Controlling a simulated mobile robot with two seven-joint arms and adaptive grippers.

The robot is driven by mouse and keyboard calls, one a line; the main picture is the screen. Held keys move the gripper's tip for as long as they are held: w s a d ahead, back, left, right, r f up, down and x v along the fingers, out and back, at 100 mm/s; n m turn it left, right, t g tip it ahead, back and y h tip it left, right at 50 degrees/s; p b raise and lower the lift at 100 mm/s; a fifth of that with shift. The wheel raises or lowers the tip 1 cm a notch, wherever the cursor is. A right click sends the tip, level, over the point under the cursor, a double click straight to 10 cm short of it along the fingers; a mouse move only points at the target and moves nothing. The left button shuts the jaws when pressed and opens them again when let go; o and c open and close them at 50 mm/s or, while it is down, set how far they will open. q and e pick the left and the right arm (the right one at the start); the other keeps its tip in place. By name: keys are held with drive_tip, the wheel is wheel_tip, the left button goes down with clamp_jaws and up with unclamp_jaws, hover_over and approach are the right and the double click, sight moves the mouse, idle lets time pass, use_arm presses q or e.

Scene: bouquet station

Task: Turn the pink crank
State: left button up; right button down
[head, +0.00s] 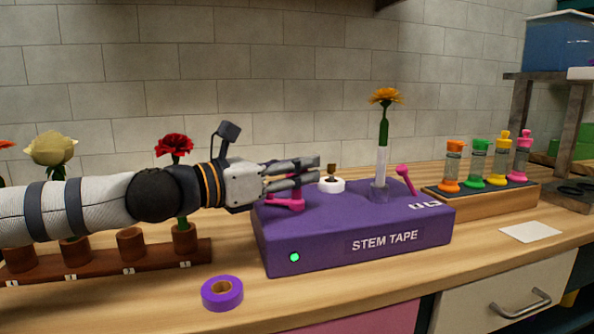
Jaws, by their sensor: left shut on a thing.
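The pink crank (286,205) is on the left part of the top of the purple stem tape machine (340,240). Its lower arm shows, while its upper part is partly hidden by my fingers. My left gripper (314,169) reaches in from the left, over the machine, and is shut on the crank's upright handle. A second pink part, a tilted lever with a round knob (403,171), stands on the right of the machine. An orange flower (385,96) with its stem wrapped in green and white stands upright in a holder on the machine. My right gripper is not in view.
A purple tape roll (222,293) lies in front of the machine. A wooden rack (150,257) with red and cream flowers is at left, under my arm. Several coloured bottles (480,163) stand on a block at right. A white card (530,232) lies near the front edge.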

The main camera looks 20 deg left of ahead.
use_arm(q)
drive_tip(key=shift+m+g+h, duration=0.5)
drive_tip(key=shift+h, duration=0.1)
drive_tip(key=o, duration=1.1)
drive_tip(key=shift+o, duration=0.2)
drive_tip(key=v, duration=0.6)
drive_tip(key=shift+s+a, duration=0.25)
drive_tip(key=shift+a, duration=0.05)
drive_tip(key=shift+s+a, duration=0.2)
drive_tip(key=shift+s, duration=0.1)
